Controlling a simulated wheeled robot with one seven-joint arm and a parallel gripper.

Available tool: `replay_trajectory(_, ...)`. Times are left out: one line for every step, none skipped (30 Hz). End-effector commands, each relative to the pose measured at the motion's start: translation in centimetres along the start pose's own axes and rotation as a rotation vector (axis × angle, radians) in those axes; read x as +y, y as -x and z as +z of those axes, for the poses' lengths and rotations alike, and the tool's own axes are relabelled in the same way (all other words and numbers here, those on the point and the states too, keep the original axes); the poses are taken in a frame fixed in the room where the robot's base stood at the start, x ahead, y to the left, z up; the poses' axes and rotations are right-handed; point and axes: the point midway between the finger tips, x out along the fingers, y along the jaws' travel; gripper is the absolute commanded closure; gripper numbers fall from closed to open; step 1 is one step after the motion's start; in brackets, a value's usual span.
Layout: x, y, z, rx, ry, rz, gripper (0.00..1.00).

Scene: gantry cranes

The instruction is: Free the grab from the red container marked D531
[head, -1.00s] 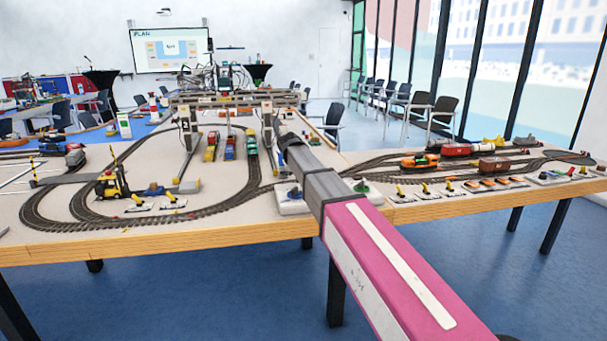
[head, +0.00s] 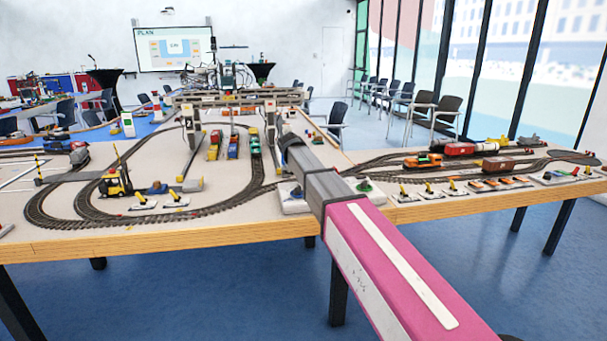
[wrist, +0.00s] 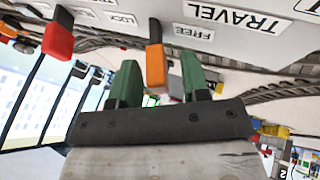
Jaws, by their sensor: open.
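My gripper (wrist: 158,82) shows in the wrist view with its two green fingers apart. An orange lever handle (wrist: 155,65) stands between the fingers; I cannot tell whether they touch it. Upside-down labels, FREE (wrist: 194,32) and LOCK (wrist: 121,18), lie on the pale panel beside this lever. My arm hides the fingers in the head view.
A red-orange lever (wrist: 58,36) stands left of my gripper in the wrist view, and a larger TRAVEL label (wrist: 236,16) is at the top. Blue (head: 233,146) and green (head: 255,142) vehicles stand beside the red one.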

Motion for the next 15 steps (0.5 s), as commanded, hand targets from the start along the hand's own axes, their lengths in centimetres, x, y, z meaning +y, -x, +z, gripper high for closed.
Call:
replay_trajectory(0.0,0.1,0.0,0.0,0.0,0.0,0.57)
replay_trajectory(0.0,0.3,0.0,0.001,0.0,0.0,0.57)
replay_trajectory(0.0,0.6,0.0,0.001,0.0,0.0,0.57)
replay_trajectory(0.0,0.9,0.0,0.001,0.0,0.0,0.57)
replay_trajectory(0.0,1.3,0.0,0.001,0.0,0.0,0.57)
replay_trajectory(0.0,1.9,0.0,0.001,0.0,0.0,0.57)
replay_trajectory(0.0,2.3,0.1,0.001,0.0,0.0,0.57)
replay_trajectory(-0.1,2.9,0.1,0.002,0.0,0.0,0.57)
replay_trajectory(-0.1,3.7,0.1,0.003,0.001,0.0,0.57)
replay_trajectory(0.0,4.3,0.0,0.003,0.0,0.0,0.57)
replay_trajectory(0.0,4.9,0.1,0.002,0.0,0.0,0.57)
replay_trajectory(0.0,5.6,0.1,0.002,0.0,0.0,0.57)
replay_trajectory(0.0,6.2,0.1,0.002,0.0,0.0,0.57)
replay_trajectory(0.0,6.7,0.1,0.002,0.0,0.0,0.57)
replay_trajectory(0.0,7.5,0.0,0.002,0.0,0.0,0.57)
